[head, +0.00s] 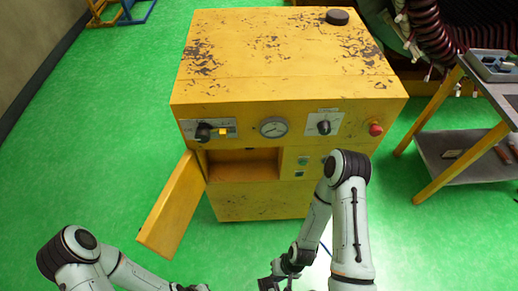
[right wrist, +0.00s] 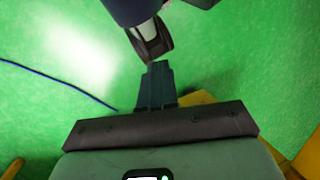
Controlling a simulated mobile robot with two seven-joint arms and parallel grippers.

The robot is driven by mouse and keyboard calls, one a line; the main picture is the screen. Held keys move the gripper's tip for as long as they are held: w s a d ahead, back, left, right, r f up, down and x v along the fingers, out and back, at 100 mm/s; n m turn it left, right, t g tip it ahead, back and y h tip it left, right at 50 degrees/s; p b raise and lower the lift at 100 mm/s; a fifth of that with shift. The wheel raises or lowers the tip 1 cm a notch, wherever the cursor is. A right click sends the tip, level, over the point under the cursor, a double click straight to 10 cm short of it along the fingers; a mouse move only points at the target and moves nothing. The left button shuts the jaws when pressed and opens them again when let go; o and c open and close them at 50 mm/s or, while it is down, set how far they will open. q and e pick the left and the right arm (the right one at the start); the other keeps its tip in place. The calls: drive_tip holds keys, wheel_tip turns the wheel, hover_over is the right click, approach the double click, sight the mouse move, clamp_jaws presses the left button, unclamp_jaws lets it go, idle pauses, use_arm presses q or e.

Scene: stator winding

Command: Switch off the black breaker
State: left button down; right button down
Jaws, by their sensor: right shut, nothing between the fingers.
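The yellow cabinet (head: 285,95) stands ahead in the head view. On its front panel are a black switch with a yellow part (head: 206,132) at the left and a black rotary knob (head: 324,127) right of the gauge. I cannot tell for sure which is the black breaker. My right gripper (head: 272,285) is low at the bottom edge, in front of and well apart from the cabinet. In the right wrist view its fingers (right wrist: 156,85) are together and empty. My left arm (head: 140,275) enters at bottom left; its gripper is cut off.
The cabinet's lower door (head: 170,208) hangs open at the left beside an open recess (head: 243,168). A red button (head: 376,129) sits at the panel's right end. A yellow-legged table (head: 460,145) stands at the right. Green floor (head: 110,120) is clear at the left.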

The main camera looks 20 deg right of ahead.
use_arm(q)
drive_tip(key=shift+d, duration=0.15)
use_arm(e)
drive_tip(key=shift+d, duration=0.15)
